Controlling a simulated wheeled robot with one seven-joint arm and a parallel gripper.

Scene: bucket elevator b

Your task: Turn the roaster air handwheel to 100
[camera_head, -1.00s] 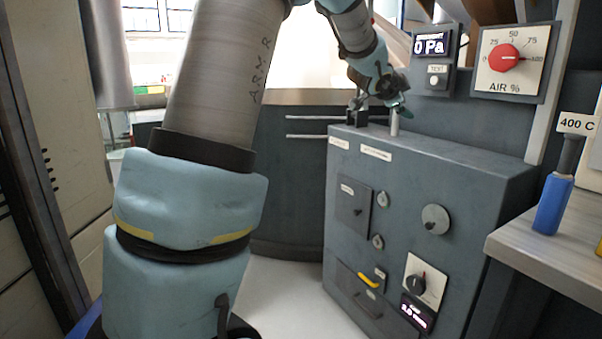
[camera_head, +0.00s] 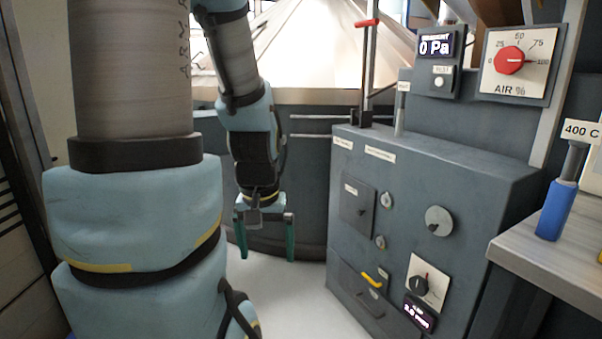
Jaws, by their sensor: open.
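The roaster air handwheel is a red round knob (camera_head: 509,60) on a white dial plate marked AIR % (camera_head: 511,86), at the upper right. The scale runs from 0 to 100, and the dark pointer on the red knob points right, at the 100 mark. My gripper (camera_head: 265,252) hangs pointing down left of the grey cabinet, well below and left of the knob. Its two green fingers are apart with nothing between them.
The grey cabinet (camera_head: 455,169) with several knobs and a yellow handle (camera_head: 371,279) stands at the centre right. A red-topped lever (camera_head: 367,22) rises behind its top. A 0 Pa display (camera_head: 436,46) sits left of the dial. A blue-handled tool (camera_head: 556,209) stands on the right bench (camera_head: 535,252).

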